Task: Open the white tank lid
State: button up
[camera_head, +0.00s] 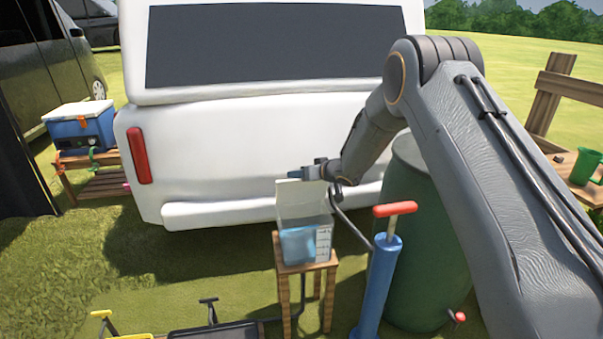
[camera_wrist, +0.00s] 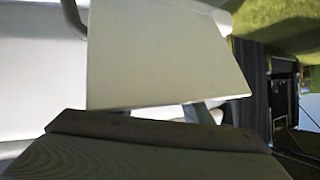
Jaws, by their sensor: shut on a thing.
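The white tank (camera_head: 300,244), with bluish liquid showing through its walls, stands on a small wooden stool. Its pale lid (camera_head: 298,201) is raised and stands steeply above the tank. My gripper (camera_head: 314,171) is at the top edge of the lid and shut on it. In the wrist view the lid (camera_wrist: 160,55) shows as a flat pale panel just beyond the dark gripper parts at the bottom. The exact contact of the fingertips is too small to make out in the head view.
A blue pump (camera_head: 379,280) with a red handle stands right of the stool (camera_head: 290,292), before a green barrel (camera_head: 410,230). A white vehicle (camera_head: 230,150) is close behind the tank. A blue cooler (camera_head: 80,130) is at left.

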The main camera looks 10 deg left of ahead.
jog(key=s+d+r+p, duration=0.1)
jog(key=d+r+p, duration=0.3)
jog(key=r+p, duration=0.2)
jog(key=shift+s+r, duration=0.15)
jog(key=shift+r, duration=0.7)
jog(key=shift+d, duration=0.1)
dwell(0.4)
jog(key=v, duration=0.7)
jog(key=shift+s+d+r, duration=0.2)
